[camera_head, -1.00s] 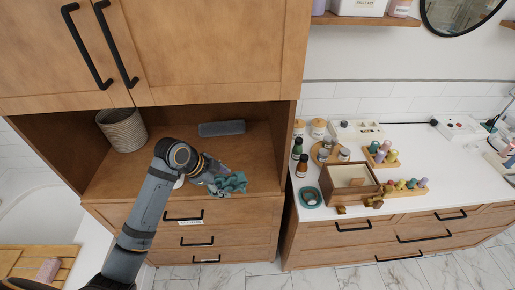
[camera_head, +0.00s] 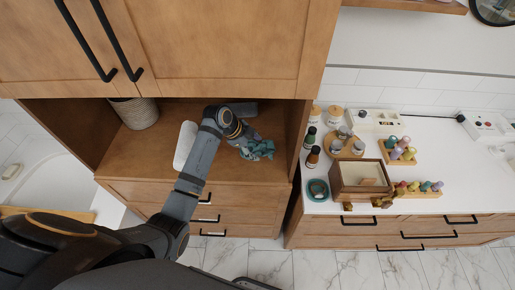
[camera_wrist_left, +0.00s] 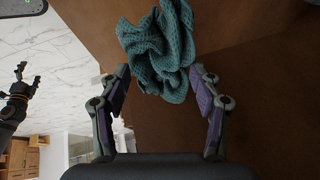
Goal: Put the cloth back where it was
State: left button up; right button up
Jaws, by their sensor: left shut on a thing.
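The cloth's contact with the shelf cannot be told. My right gripper (camera_wrist_left: 28,78) shows small at the left of the wrist view, its fingers apart and empty. It is not in the head view.
The counter at right carries bottles, a wooden box (camera_head: 345,188), a teal dish (camera_head: 317,190) and peg toys. The niche's middle shelf has free room.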

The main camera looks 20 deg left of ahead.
aim_at(257, 150)
pick_arm(q)
jog(key=shift+w+d+f, duration=0.1)
jog(key=shift+w+f, duration=0.35)
jog(key=shift+f, duration=0.05)
jog(key=shift+w+f, duration=0.15)
jog(key=shift+f, duration=0.15)
jog(key=shift+w+f, duration=0.2)
jog(key=shift+f, duration=0.1)
notch_tip(257, 150, down, 2)
jog(key=shift+f+p, duration=0.15)
jog(key=shift+p, duration=0.9)
jog(key=shift+f, duration=0.45)
pick_arm(e)
jog(key=shift+s+r, duration=1)
jog(key=shift+r, duration=0.1)
